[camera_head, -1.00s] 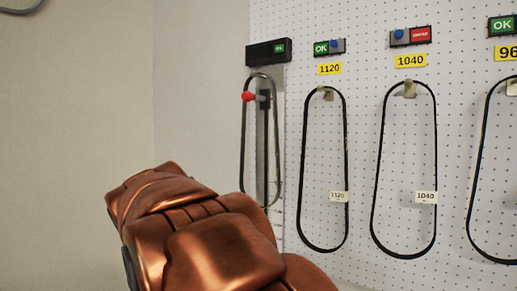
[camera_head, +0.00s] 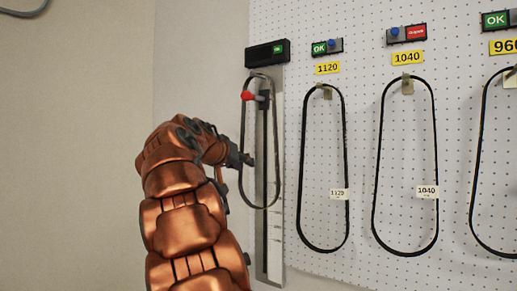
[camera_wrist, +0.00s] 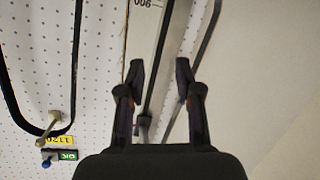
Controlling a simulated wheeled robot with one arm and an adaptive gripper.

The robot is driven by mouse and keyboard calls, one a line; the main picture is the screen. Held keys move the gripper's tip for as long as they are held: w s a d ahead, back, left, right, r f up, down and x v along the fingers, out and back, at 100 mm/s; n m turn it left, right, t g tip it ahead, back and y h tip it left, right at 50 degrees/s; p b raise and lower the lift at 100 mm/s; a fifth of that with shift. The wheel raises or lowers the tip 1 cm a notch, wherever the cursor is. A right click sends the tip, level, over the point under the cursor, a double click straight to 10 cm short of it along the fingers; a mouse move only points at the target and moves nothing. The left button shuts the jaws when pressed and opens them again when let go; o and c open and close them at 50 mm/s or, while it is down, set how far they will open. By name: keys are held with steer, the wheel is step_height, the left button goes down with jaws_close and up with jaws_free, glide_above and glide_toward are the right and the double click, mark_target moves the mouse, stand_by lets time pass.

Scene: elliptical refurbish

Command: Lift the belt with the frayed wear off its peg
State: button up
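Black loop belts hang on the wall; I cannot make out frayed wear on any of them. One belt (camera_head: 277,170) hangs at the left on a measuring rail (camera_head: 261,230), on a holder with a red knob (camera_head: 247,96). Others are the 1120 belt (camera_head: 346,160) and 1040 belt (camera_head: 436,150) on their pegs, and a partly cut-off belt (camera_head: 477,160) at the right edge. My gripper (camera_head: 248,160) is beside the left strand of the rail's belt, below the red knob. In the wrist view my gripper (camera_wrist: 161,78) is open, with dark strips beyond its fingers; contact is unclear.
A black display box (camera_head: 267,53) tops the rail. Above the pegs, the 1120 box (camera_head: 327,47) shows green OK, the 1040 box (camera_head: 406,33) shows red, and the rightmost box (camera_head: 496,20) shows green OK. The plain wall at left is clear.

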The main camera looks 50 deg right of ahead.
mark_target(275, 146)
steer(key=s+d+r+m+g+h+b, duration=0.2)
steer(key=s+d+r+m+h, duration=0.2)
steer(key=d+r, duration=0.3)
steer(key=shift+w+d+r+p, duration=0.1)
steer(key=shift+w+d+p, duration=0.15)
steer(key=shift+d+p, duration=0.65)
steer(key=shift+w+d+r+p, duration=0.1)
steer(key=shift+w+d+p, duration=0.25)
steer(key=shift+d, duration=0.9)
steer(key=shift+w+d+r+p, duration=0.15)
steer(key=shift+d+p, duration=0.55)
steer(key=shift+d, duration=0.4)
jaws_close()
